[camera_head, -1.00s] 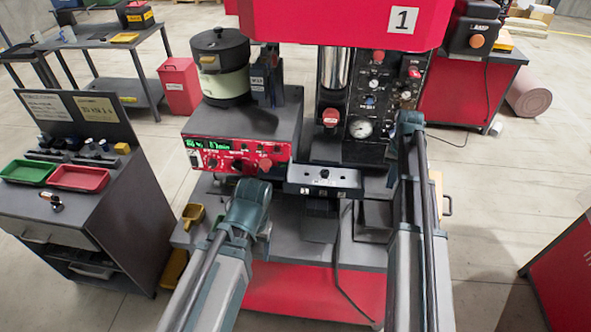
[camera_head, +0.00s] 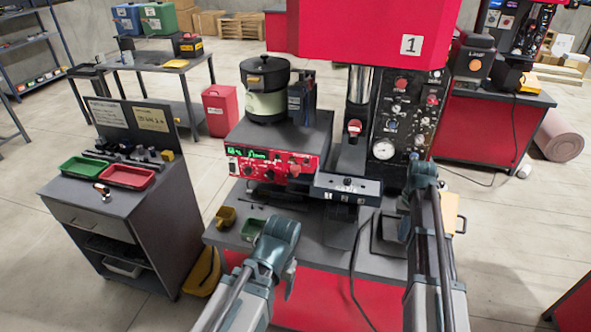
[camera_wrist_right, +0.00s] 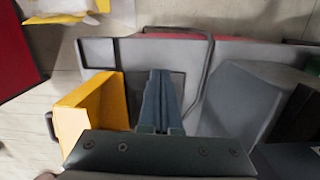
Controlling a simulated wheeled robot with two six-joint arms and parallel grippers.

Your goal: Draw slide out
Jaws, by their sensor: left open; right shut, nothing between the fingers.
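The red press station (camera_head: 365,25) marked 1 stands ahead. On its bench, a dark block (camera_head: 347,190) numbered 1, 2, 3 sits at the front. I cannot tell for certain which part is the slide. My left gripper (camera_head: 284,255) is open, low in front of the bench, left of the block; its fingertips are mostly hidden. My right gripper (camera_head: 421,185) is to the right of the block. In the right wrist view its fingers (camera_wrist_right: 160,95) are shut and empty above a grey surface (camera_wrist_right: 232,95), beside a yellow bin (camera_wrist_right: 92,110).
The bowl feeder (camera_head: 265,88) stands on a control box with a red panel (camera_head: 270,165). A cable (camera_head: 352,262) hangs down the front of the bench. A grey cabinet (camera_head: 130,215) with a green tray (camera_head: 83,168) and red tray (camera_head: 127,176) stands left.

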